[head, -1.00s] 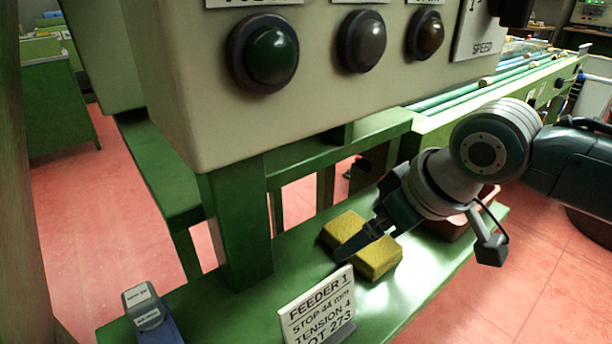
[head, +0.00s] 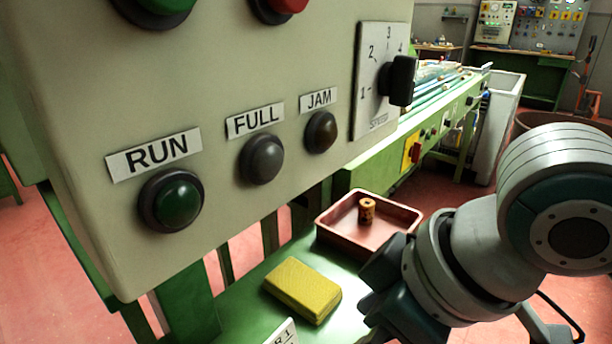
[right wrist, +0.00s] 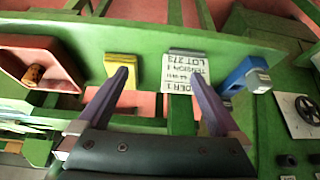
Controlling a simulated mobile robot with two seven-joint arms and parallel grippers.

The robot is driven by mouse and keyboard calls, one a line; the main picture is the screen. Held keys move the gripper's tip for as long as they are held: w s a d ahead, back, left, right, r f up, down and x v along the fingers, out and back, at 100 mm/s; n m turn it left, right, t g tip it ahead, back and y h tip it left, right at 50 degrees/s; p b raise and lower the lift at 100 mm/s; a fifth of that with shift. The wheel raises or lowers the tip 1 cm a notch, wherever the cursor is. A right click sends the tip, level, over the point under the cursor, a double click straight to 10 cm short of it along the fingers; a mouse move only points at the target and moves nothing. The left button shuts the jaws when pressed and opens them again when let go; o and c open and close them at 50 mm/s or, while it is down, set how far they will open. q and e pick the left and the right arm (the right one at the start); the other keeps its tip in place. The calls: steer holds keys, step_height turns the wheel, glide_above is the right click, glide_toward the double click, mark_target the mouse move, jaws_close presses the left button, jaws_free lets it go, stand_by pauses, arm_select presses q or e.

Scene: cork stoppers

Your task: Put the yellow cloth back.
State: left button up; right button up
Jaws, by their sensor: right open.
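The yellow cloth (head: 303,290), a folded block, lies flat on the green shelf (head: 245,318), left of the red tray. It also shows in the right wrist view (right wrist: 121,66), partly behind one finger. My right gripper (head: 370,296) is to the right of the cloth in the head view, apart from it in that picture. In the right wrist view my right gripper (right wrist: 157,76) is open, with no object held between its fingers. One fingertip overlaps the cloth in that view; whether it touches cannot be told. My left gripper is not in view.
A red tray (head: 335,239) with a cork stopper (head: 367,210) stands behind the cloth. The control box (head: 80,130) overhangs the shelf at left. A white feeder card (right wrist: 186,75) and a blue object (right wrist: 246,75) stand farther along the shelf.

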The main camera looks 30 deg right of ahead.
steer(key=s+d+m+g+h, duration=0.1)
steer(key=s+m+h, duration=0.1)
steer(key=s, duration=0.8)
steer(key=shift+d+f, duration=0.15)
steer(key=shift+f, duration=0.1)
steer(key=shift+s, duration=0.1)
stand_by(0.4)
